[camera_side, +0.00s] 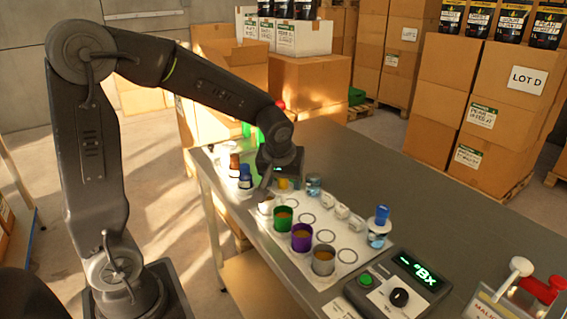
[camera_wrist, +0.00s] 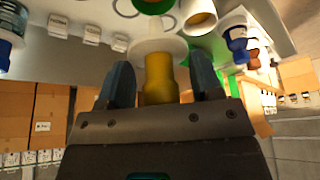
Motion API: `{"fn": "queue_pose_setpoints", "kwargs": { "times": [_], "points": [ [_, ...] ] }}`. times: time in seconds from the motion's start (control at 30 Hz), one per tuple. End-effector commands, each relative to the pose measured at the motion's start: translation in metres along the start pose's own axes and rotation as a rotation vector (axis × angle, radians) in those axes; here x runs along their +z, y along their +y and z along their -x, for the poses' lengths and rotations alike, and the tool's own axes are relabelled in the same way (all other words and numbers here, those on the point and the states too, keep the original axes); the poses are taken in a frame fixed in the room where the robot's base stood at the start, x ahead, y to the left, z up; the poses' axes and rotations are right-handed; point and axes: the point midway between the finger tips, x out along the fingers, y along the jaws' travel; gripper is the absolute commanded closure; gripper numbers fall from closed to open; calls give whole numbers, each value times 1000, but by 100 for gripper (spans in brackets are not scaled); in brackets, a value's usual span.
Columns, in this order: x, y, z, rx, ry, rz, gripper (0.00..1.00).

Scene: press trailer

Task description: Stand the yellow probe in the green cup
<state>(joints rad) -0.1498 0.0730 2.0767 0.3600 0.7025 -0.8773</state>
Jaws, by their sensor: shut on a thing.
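My gripper (camera_side: 281,182) is above the back part of the white sheet in the side view. It is shut on the yellow probe (camera_wrist: 160,80), which stands between the two fingers in the wrist view. A pale round collar (camera_wrist: 160,47) sits around the probe beyond the fingertips. In the side view only a small yellow part (camera_side: 283,184) shows below my gripper. The green cup (camera_side: 283,219) stands upright on the sheet, nearer the camera than my gripper and apart from it. An orange-brown inside shows at its mouth. The probe's lower end is not clear.
A white cup (camera_side: 266,206) stands behind the green cup; purple (camera_side: 301,238) and grey (camera_side: 323,261) cups stand in front. Blue-capped (camera_side: 245,178) and brown-capped bottles stand left of my gripper. Small jars and white pieces lie right. A control box (camera_side: 398,290) sits at the front.

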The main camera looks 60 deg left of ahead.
Motion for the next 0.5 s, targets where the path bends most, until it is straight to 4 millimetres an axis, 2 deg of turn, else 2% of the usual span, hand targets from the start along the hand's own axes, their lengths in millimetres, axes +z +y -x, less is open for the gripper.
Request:
{"fn": "queue_pose_setpoints", "kwargs": {
  "times": [0.5],
  "points": [
    [18, 0, -42, -2, -2, 0, 66]
  ]
}}
